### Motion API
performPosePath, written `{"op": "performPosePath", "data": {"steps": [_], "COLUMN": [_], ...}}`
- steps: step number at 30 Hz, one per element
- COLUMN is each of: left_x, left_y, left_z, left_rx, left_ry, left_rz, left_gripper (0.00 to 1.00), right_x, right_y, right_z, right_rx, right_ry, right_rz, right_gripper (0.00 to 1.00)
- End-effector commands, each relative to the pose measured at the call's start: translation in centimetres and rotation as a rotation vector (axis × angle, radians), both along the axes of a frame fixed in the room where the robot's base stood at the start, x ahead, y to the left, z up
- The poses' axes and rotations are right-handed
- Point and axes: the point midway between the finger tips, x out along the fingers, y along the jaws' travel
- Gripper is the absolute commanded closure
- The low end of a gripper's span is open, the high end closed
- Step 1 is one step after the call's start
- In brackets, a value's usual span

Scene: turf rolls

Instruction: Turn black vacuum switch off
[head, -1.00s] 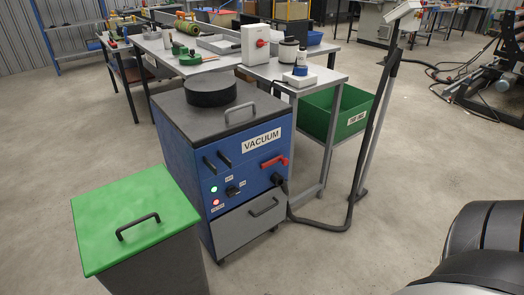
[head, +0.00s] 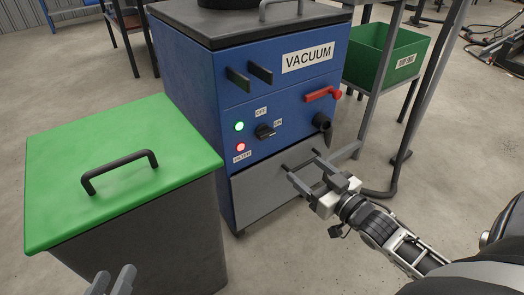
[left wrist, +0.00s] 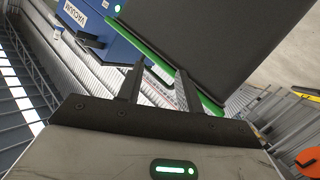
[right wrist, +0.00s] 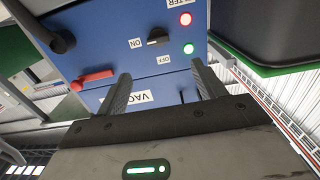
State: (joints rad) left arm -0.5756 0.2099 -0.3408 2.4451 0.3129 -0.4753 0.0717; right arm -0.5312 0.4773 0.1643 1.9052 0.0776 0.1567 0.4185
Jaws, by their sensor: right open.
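The black vacuum switch (head: 265,131) is a small knob on the blue front of the vacuum (head: 190,95). Its tip appears to point toward the ON label (head: 278,122); the OFF label (head: 261,112) is above it. The switch also shows in the right wrist view (right wrist: 157,37). My right gripper (head: 301,160) is open and empty, in front of the grey drawer, below and right of the switch, apart from it. My left gripper (head: 111,281) is open and empty at the bottom edge, in front of the green-lidded bin.
The green-lidded bin (head: 110,220) stands left of the vacuum. A red handle (head: 322,94), a black hose port (head: 322,122) and black handles (head: 260,72) stick out near the switch. Green (head: 239,126) and red (head: 240,147) lamps glow left of it.

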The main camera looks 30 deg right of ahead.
Motion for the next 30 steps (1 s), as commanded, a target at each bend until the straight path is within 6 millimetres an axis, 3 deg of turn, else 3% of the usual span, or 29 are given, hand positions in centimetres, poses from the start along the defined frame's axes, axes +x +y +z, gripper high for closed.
{"op": "performPosePath", "data": {"steps": [8,17,24,30], "left_x": [0.0,-0.1,1.7,2.2], "left_y": [-0.3,-0.8,-0.2,0.1], "left_z": [-0.1,0.3,3.3,5.1], "left_rx": [-0.047,-0.166,-0.096,-0.058], "left_ry": [-0.014,-0.035,-0.296,-0.438], "left_rz": [-0.009,-0.023,-0.010,-0.002], "left_gripper": [0.64,0.64,0.64,0.64], "right_x": [2.3,8.7,13.3,15.5], "right_y": [-0.4,0.1,0.5,0.7], "right_z": [-0.2,-0.3,-0.3,-0.3], "right_rx": [0.000,-0.002,-0.001,0.000], "right_ry": [-0.025,-0.025,-0.021,-0.018], "right_rz": [0.002,0.001,0.000,0.001], "right_gripper": [0.31,0.31,0.31,0.31]}}
